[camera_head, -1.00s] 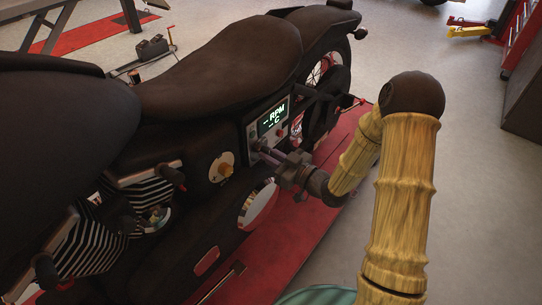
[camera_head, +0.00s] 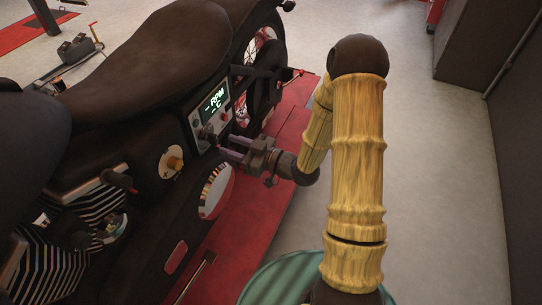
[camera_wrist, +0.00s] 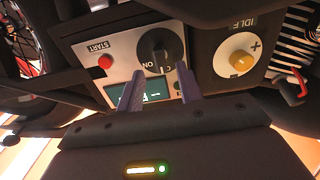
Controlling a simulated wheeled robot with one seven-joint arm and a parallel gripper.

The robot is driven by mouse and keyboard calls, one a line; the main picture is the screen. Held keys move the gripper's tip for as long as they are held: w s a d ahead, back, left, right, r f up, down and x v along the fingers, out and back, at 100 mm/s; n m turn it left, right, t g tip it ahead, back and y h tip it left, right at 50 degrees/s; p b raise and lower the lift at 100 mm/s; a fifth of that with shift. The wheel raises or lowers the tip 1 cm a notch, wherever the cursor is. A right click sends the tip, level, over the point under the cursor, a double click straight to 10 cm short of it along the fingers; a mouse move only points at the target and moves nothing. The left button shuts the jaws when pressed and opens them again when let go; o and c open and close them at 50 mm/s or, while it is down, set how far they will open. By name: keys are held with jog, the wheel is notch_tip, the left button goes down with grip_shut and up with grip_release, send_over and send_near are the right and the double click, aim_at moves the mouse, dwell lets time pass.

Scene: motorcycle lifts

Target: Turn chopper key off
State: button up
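The chopper (camera_head: 140,62) stands with its side panel facing my arm. On the panel, a round black key knob (camera_wrist: 158,48) sits beside "ON" lettering in the wrist view, where the panel appears upside down. The knob also shows in the head view (camera_head: 207,133). My gripper (camera_wrist: 160,74) points at the panel, its two purple fingers apart with a gap between them. The fingertips are just short of the knob in the picture; I cannot tell whether they touch it. In the head view my gripper (camera_head: 224,147) is at the panel's lower edge.
A red START button (camera_wrist: 105,62), a lit display (camera_head: 214,103) and a yellow IDLE knob (camera_wrist: 242,62) are close to the key knob. The red lift platform (camera_head: 245,215) lies below the chopper. Open grey floor (camera_head: 440,170) is at right.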

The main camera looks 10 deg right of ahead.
jog(key=p+v, duration=0.1)
jog(key=v, duration=1.1)
jog(key=shift+s+d+p, duration=0.25)
jog(key=shift+s+p, duration=0.05)
jog(key=shift+p, duration=0.05)
jog(key=shift+w, duration=0.1)
